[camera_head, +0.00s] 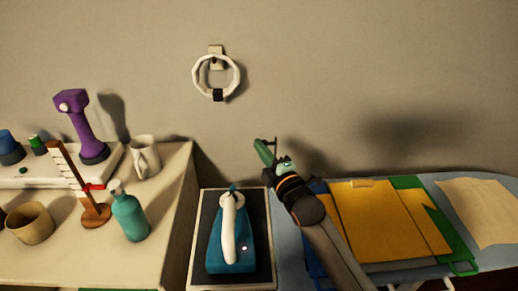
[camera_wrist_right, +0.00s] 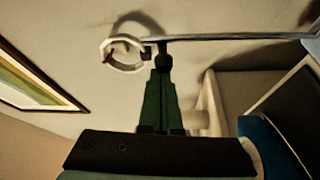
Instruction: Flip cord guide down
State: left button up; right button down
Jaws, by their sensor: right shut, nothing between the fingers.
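A thin grey rod, which looks to be the cord guide (camera_wrist_right: 235,39), crosses the upper part of the right wrist view. In the head view, only a short dark piece of what seems the same guide (camera_head: 276,146) shows, upright beside my fingertips. My right gripper (camera_head: 264,148) is shut and empty, with green fingers. In the right wrist view, the fingertips of my right gripper (camera_wrist_right: 163,62) lie right at the rod; I cannot tell whether they touch it. The guide's lower part is hidden behind my arm in the head view. My left gripper is not in view.
A teal iron (camera_head: 229,245) rests on a tray left of my arm. The ironing board (camera_head: 405,267) carries folded yellow cloth (camera_head: 372,215). A white ring (camera_head: 198,78) hangs on the wall. The left table (camera_head: 150,255) holds a teal bottle (camera_head: 130,218) and a mug (camera_head: 145,155).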

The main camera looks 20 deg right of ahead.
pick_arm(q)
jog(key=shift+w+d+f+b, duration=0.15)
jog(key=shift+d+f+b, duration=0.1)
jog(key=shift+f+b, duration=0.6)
pick_arm(e)
jog(key=s+d+f+m+t+h, duration=0.1)
jog(key=s+d+m, duration=0.1)
jog(key=d+m, duration=0.2)
jog(key=s+d+f+m+t, duration=0.1)
jog(key=d+m, duration=0.3)
jog(key=d, duration=0.5)
jog(key=shift+s+d+t+h, duration=0.35)
jog(key=shift+s+t+h, duration=0.05)
jog(key=shift+s, duration=0.05)
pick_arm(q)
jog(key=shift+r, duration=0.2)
pick_arm(e)
jog(key=shift+r, duration=0.15)
notch_tip(320, 180, up, 5)
jog(key=p, duration=0.4)
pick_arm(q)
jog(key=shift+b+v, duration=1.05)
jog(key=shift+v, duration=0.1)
pick_arm(e)
jog(key=s+a+f, duration=0.2)
jog(key=s+f, duration=0.3)
jog(key=s, duration=0.4)
jog(key=shift+a, duration=0.3)
